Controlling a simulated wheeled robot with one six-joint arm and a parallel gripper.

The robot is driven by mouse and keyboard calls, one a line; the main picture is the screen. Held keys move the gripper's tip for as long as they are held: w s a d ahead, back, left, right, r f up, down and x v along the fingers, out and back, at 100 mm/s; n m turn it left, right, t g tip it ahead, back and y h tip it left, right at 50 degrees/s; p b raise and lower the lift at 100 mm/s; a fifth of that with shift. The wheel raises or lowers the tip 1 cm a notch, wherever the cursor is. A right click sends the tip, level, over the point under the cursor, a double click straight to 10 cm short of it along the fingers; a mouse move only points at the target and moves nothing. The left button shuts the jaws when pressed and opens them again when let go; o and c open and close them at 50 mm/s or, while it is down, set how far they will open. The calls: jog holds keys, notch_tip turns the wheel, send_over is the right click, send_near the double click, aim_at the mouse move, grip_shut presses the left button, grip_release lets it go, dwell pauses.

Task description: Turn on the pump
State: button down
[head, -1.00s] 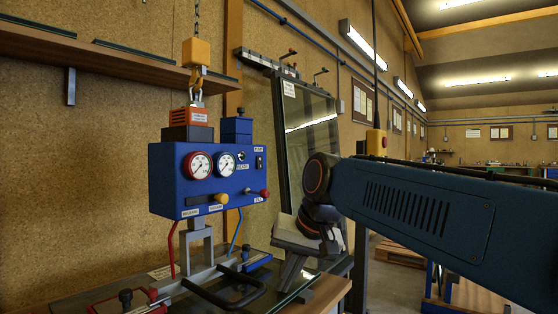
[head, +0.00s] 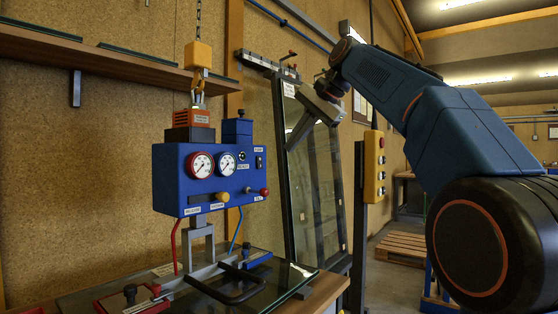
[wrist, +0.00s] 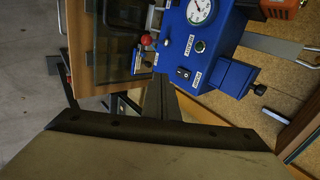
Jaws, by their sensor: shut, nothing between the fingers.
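The blue pump unit (head: 190,200) hangs from a chain hook over the glass, with two round gauges on its front. Its small black pump switch (head: 258,162) sits at the right of the front, under a white label; the switch also shows in the wrist view (wrist: 183,73), beside a round green-centred fitting (wrist: 200,46). The switch's position is too small to tell. My gripper (head: 291,146) is shut and empty, to the right of the unit and clear of it, in front of the leaning framed glass. In the wrist view the grey gripper body fills the bottom.
A yellow knob (head: 222,197) and a red-ball lever (head: 263,191) stick out below the gauges. A glass pane (head: 285,275) lies on the bench below. A yellow control pendant (head: 374,165) hangs to the right. The shelf (head: 100,60) is at upper left.

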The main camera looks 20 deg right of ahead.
aim_at(260, 162)
jog(key=d+r, duration=0.1)
jog(key=r, duration=0.1)
jog(key=shift+w+d+r+m, duration=0.35)
jog(key=shift+w+m, duration=0.05)
jog(key=w+a+r+x, duration=0.1)
jog(key=r+x, duration=0.1)
jog(key=x, duration=1.1)
jog(key=shift+w+a, duration=0.25)
jog(key=shift+w, duration=0.05)
